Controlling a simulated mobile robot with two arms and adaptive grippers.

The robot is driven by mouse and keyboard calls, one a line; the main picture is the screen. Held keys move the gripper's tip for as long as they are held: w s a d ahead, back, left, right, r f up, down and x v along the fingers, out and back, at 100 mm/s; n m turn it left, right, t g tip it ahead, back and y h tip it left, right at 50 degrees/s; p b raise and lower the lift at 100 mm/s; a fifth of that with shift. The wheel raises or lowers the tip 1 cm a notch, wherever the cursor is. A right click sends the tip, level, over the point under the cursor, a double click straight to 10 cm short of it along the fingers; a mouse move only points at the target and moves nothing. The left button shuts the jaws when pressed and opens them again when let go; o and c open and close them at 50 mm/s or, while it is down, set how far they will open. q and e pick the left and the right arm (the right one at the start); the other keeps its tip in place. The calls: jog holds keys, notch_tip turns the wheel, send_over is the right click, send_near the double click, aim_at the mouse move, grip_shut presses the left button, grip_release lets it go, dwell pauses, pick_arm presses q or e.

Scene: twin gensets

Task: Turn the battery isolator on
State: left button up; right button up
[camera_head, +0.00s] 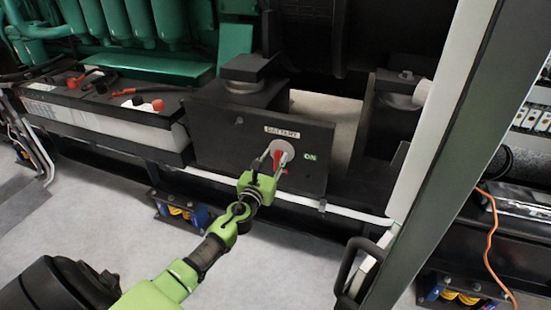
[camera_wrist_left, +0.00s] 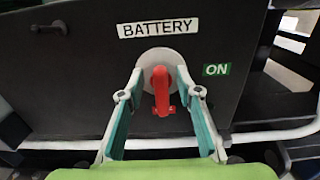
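The battery isolator is a red handle (camera_wrist_left: 161,90) on a round grey disc (camera_wrist_left: 158,58), mounted on a dark panel (camera_head: 225,150). The handle points downward in the left wrist view. A "BATTERY" label (camera_wrist_left: 158,28) is above it and a green "ON" label (camera_wrist_left: 216,69) is to its right. The handle also shows in the head view (camera_head: 277,160). My left gripper (camera_wrist_left: 163,98) is open, with one finger on each side of the handle and gaps visible between fingers and handle. It also shows in the head view (camera_head: 271,164). My right gripper is not in view.
A battery (camera_head: 100,125) with red and black terminals is left of the panel. A light upright post (camera_head: 440,130) and a black handle (camera_head: 360,270) stand to the right. A white pipe (camera_head: 300,203) runs below the panel.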

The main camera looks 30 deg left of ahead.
pick_arm(q)
jog(key=shift+w+a, duration=0.15)
jog(key=shift+w, duration=0.45)
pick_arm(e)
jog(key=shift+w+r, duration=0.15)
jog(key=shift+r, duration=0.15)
pick_arm(q)
grip_shut()
